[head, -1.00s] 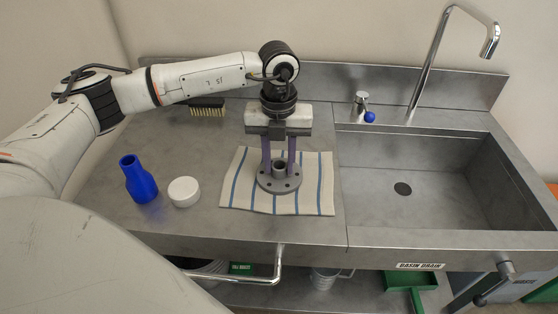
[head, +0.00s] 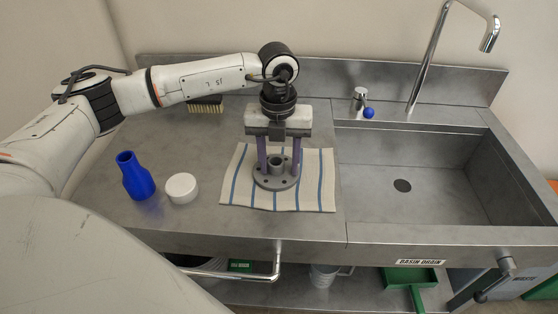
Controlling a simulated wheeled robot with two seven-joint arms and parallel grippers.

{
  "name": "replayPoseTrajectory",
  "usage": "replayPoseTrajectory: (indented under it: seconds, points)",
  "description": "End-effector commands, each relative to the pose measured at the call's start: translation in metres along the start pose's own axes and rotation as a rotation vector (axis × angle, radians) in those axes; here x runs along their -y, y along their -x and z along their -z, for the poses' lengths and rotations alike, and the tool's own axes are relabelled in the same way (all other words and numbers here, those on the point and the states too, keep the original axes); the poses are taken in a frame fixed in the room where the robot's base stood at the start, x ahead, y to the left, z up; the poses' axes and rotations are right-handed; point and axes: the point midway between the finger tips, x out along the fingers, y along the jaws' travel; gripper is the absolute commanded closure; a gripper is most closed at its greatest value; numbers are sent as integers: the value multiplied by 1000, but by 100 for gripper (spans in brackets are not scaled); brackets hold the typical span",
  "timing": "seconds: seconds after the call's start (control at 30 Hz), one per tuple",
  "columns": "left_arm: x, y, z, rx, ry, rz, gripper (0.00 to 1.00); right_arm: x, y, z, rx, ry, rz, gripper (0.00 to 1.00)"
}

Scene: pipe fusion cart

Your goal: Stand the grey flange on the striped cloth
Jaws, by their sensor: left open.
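The grey flange (head: 277,180) is a round disc with bolt holes and a short upright neck. It rests flat, neck up, on the striped cloth (head: 319,195), which is cream with blue stripes and lies on the steel counter. My left gripper (head: 279,166) points straight down over the flange. Its two purple fingers are spread, one on each side of the neck, with gaps to it. The fingertips are close to the disc; I cannot tell whether they touch it. My right gripper is not in view.
A blue reducer-shaped piece (head: 136,177) and a white round cap (head: 182,188) stand left of the cloth. A brush (head: 206,105) lies at the back. The sink basin (head: 440,185) with its tall tap (head: 427,65) is on the right. Counter is clear around the cloth.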

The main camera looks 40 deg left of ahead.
Motion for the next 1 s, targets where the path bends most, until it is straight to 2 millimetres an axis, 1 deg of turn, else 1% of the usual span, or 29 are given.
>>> replayPoseTrajectory:
  seconds: [0.03, 0.07, 0.17, 0.2, 0.23, 0.27, 0.5, 0.6, 0.7, 0.83, 1.0]
  points:
    - [-5, -5, 2, -8, 3, -15, 51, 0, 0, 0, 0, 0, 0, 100]
    - [-5, -4, 2, -8, 3, -16, 51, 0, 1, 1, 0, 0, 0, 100]
    - [-5, 7, 1, -7, 4, -16, 51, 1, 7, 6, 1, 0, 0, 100]
    - [-5, 14, 0, -5, 5, -15, 51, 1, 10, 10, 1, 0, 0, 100]
    - [-4, 15, 0, -4, 4, -13, 51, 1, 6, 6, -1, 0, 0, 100]
    - [-4, 20, 0, -2, 4, -11, 51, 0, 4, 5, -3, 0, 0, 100]
    - [-2, 77, -1, 1, 3, -6, 51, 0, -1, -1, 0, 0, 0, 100]
    - [-1, 98, -1, 1, 2, -5, 51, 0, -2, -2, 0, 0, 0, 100]
    - [-1, 114, -1, 0, 2, -6, 51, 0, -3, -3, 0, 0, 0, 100]
    - [-1, 126, -1, -1, 2, -7, 51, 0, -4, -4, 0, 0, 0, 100]
    - [-1, 132, -1, -1, 3, -6, 51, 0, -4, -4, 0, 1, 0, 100]
